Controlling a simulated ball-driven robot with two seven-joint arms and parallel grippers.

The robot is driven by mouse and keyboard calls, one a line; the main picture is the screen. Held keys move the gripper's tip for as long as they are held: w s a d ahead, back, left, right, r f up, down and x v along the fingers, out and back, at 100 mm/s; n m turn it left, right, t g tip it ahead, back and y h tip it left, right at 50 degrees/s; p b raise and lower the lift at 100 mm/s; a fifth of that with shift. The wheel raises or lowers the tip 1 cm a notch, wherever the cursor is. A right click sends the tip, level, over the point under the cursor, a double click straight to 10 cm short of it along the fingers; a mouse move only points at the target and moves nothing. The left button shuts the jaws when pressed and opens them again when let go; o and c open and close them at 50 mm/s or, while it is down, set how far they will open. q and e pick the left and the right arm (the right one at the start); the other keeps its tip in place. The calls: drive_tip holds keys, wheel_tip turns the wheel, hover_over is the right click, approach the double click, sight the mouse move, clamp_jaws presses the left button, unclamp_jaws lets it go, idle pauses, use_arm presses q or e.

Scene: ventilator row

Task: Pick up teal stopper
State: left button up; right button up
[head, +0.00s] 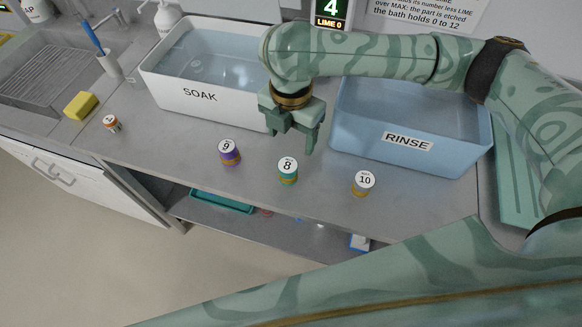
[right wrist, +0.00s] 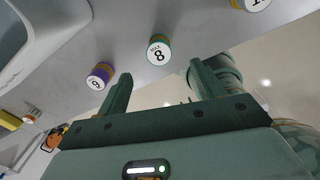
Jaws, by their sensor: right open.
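The teal stopper (head: 287,170) stands upright on the grey counter near its front edge. It has a white top marked 8 and a tan band. In the right wrist view the teal stopper (right wrist: 159,50) appears just beyond the fingertips, roughly between their lines. My right gripper (head: 296,138) is open and empty, above the counter and behind the stopper in the head view. Its two fingers (right wrist: 160,74) show apart in the right wrist view, with nothing between them. My left gripper is in neither view.
A purple stopper marked 9 (head: 229,152) stands left of the teal one, and a white-topped one marked 10 (head: 363,183) right. Behind are the white SOAK bath (head: 190,99) and blue RINSE bath (head: 375,148). An orange-banded stopper (head: 111,123) and yellow sponge (head: 80,105) sit far left.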

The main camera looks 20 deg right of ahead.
drive_tip(key=b, duration=0.1)
hover_over(288, 164)
drive_tip(key=f, duration=0.5)
drive_tip(key=shift+w+a, duration=0.35)
drive_tip(key=shift+w, duration=0.05)
drive_tip(key=shift+w+d+f+b, duration=0.15)
drive_tip(key=shift+f+b, duration=0.3)
drive_tip(key=shift+f, duration=0.3)
drive_tip(key=shift+s+d+f+b, duration=0.2)
drive_tip(key=shift+s+f+b, duration=0.15)
drive_tip(key=shift+f, duration=0.2)
drive_tip(key=f+b, duration=0.1)
drive_tip(key=f, duration=0.1)
drive_tip(key=f+b, duration=0.1)
drive_tip(key=f, duration=0.1)
drive_tip(key=shift+s+d+f, duration=0.1)
drive_tip(key=shift+s, duration=0.1)
drive_tip(key=shift+c, duration=0.7)
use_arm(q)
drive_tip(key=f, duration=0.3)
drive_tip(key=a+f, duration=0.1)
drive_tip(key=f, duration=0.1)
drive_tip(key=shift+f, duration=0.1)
use_arm(e)
drive_tip(key=c, duration=1)
